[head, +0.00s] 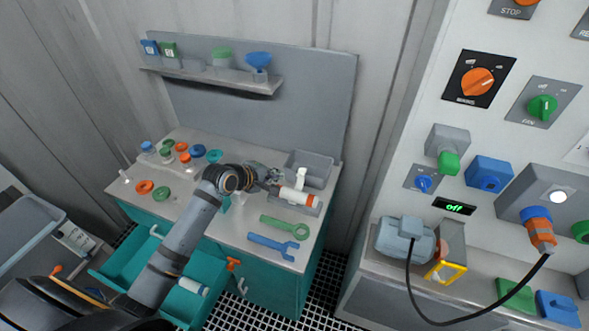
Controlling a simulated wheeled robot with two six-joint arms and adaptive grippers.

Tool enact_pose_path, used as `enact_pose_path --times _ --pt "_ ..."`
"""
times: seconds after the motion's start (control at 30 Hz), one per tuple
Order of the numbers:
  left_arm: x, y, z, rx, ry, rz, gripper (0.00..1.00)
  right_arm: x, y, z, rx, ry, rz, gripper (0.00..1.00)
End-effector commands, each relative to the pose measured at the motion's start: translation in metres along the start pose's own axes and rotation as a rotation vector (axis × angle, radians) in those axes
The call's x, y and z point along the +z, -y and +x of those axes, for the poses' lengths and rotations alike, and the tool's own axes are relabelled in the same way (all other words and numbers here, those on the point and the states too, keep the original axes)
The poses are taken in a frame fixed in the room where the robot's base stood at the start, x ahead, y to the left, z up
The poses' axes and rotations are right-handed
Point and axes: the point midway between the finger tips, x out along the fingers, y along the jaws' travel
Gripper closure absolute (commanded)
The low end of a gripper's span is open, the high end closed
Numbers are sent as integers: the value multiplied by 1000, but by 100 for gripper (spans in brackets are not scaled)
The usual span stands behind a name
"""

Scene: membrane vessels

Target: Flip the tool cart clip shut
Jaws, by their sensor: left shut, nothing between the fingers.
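The tool cart (265,265) is teal with a grey top. Near the right of its top, a white cylinder with an orange end (297,197) lies in a low grey holder (312,209). A small white upright piece (301,175) stands at the cylinder; I cannot tell if it is the clip or part of the cylinder. My left gripper (277,182) is shut and empty, just left of the cylinder and the white piece. Whether it touches them is unclear. An orange latch-like piece (233,264) shows on the cart front. My right gripper is out of view.
A grey bin (309,167) stands behind the cylinder. Green (285,227) and blue (273,246) wrenches lie in front. Coloured caps (161,193) lie at the left of the top. A teal drawer (131,261) is open. A control panel (480,130) rises at the right.

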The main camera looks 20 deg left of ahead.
Motion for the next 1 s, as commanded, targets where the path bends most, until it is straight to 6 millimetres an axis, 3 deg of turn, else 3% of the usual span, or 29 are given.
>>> enact_pose_path --times 0.1,0.5,1.0 --pt "-6 -12 2 27 4 -71 100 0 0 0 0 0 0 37" --pt "-7 -12 7 28 5 -81 100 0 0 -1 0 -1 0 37" --pt "-6 -14 90 27 5 -78 100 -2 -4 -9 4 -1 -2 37"
